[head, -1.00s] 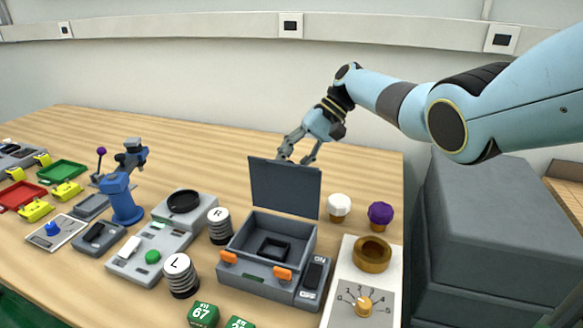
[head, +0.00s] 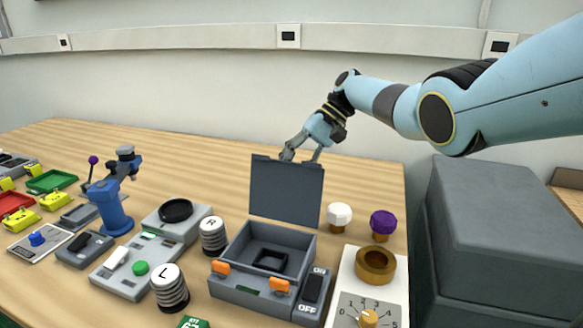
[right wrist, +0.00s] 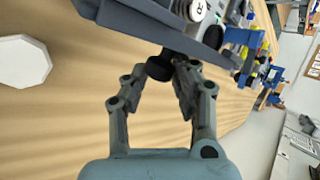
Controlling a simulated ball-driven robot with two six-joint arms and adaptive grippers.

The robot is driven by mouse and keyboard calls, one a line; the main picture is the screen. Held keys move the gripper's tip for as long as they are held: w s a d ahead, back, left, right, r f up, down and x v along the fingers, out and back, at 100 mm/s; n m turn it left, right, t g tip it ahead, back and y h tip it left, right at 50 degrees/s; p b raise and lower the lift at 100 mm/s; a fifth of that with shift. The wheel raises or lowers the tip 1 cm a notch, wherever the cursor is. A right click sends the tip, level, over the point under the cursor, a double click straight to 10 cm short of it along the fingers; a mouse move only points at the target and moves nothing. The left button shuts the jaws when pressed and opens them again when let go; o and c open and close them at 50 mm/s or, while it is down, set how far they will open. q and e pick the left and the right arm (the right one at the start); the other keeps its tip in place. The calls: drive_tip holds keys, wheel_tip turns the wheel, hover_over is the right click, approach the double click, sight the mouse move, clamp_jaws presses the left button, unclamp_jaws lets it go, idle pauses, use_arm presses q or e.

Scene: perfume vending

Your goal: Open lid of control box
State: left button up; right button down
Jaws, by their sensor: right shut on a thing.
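The control box (head: 228,252) is grey with two orange latches and an open, hollow inside holding a small dark square frame. Its lid (head: 287,190) stands raised, close to upright, at the box's back edge. My right gripper (head: 302,156) is at the lid's top edge, shut on the lid, with its fingers coming from above and behind. In the right wrist view, the fingertips (right wrist: 160,72) meet a dark part beside the lid's grey edge (right wrist: 150,28); the exact contact is partly hidden. My left gripper is out of view.
A white knob (head: 340,217) and a purple knob (head: 383,224) stand right of the lid. A white dial panel (head: 345,275) with a brass ring is further right. L (head: 169,287) and R (head: 212,236) cylinders stand left of the box. The table behind the lid is clear.

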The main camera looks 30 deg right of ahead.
drive_tip(key=c, duration=1.5)
unclamp_jaws()
drive_tip(key=shift+s+d+f, duration=0.2)
drive_tip(key=shift+s+f, duration=0.1)
drive_tip(key=shift+f, duration=0.2)
drive_tip(key=o, duration=0.4)
drive_tip(key=shift+d, duration=0.15)
drive_tip(key=shift+o, duration=0.2)
drive_tip(key=shift+r, duration=0.1)
drive_tip(key=shift+w+r, duration=0.1)
drive_tip(key=shift+r, duration=0.05)
drive_tip(key=shift+d+r, duration=0.2)
drive_tip(key=shift+r, duration=0.15)
drive_tip(key=v, duration=1.1)
drive_tip(key=shift+r, duration=0.1)
